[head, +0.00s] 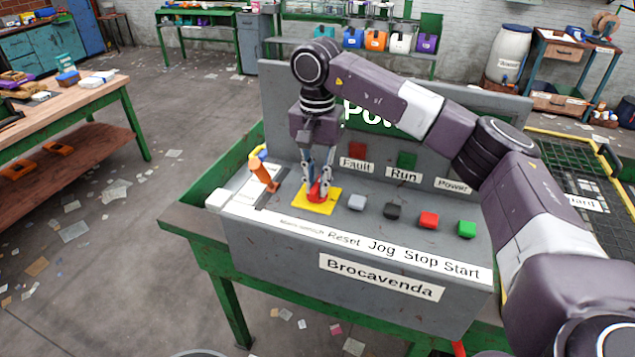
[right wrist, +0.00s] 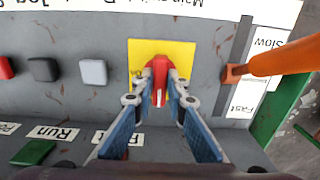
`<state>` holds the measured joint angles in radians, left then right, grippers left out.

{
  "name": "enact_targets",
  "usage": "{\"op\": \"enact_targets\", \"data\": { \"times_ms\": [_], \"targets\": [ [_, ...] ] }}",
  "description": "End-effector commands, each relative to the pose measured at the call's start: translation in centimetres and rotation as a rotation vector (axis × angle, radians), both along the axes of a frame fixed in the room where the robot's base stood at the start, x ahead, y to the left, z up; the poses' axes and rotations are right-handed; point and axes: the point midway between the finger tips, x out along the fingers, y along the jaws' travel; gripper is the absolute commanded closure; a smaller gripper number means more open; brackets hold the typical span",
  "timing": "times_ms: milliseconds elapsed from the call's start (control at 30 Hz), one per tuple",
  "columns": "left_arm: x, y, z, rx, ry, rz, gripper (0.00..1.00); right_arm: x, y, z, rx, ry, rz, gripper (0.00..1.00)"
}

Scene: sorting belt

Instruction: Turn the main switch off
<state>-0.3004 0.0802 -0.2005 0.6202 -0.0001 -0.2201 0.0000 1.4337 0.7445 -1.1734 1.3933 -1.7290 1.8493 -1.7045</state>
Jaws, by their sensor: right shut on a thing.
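The main switch is a red knob (right wrist: 159,74) on a yellow plate (head: 326,201), on the sloped top of the grey control console (head: 270,258). Its label at the console's front edge reads Main switch. My right gripper (head: 319,190) points down over the plate. In the right wrist view, its two blue-backed fingers (right wrist: 160,88) stand on either side of the red knob, with their tips closed on it. The gripper partly hides the knob in the head view. My left gripper is not in view.
An orange lever (head: 263,174) stands left of the switch, beside Slow and Fast labels. To the right are a grey Reset button (head: 357,202), a black Jog button (head: 393,211), a red Stop button (head: 429,220) and a green Start button (head: 466,229). A wooden table (head: 70,115) stands at far left.

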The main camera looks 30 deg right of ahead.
Motion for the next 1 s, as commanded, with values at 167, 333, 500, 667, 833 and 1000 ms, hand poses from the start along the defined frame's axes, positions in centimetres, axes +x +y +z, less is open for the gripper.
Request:
{"op": "enact_targets", "data": {
  "times_ms": [167, 333, 500, 667, 833, 1000],
  "targets": [
    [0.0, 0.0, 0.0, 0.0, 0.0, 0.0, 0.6, 0.0, 0.1, 0.0, 0.001, 0.001, 0.007, 1.0],
    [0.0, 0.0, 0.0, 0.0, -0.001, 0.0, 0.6, 0.0, 0.1, 0.0, 0.001, 0.001, 0.007, 1.0],
    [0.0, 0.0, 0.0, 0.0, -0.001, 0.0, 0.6, 0.0, 0.1, 0.0, 0.001, 0.001, 0.006, 0.71],
    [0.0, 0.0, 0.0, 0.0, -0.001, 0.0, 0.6, 0.0, 0.1, 0.0, 0.0, 0.0, 0.004, 0.7],
    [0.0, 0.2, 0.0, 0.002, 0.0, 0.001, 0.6, 0.0, 0.0, 0.2, 0.0, 0.0, 0.003, 0.7],
    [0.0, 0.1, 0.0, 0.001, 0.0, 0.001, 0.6, 0.1, 0.1, 2.4, 0.001, -0.003, 0.004, 0.7]
  ]
}}
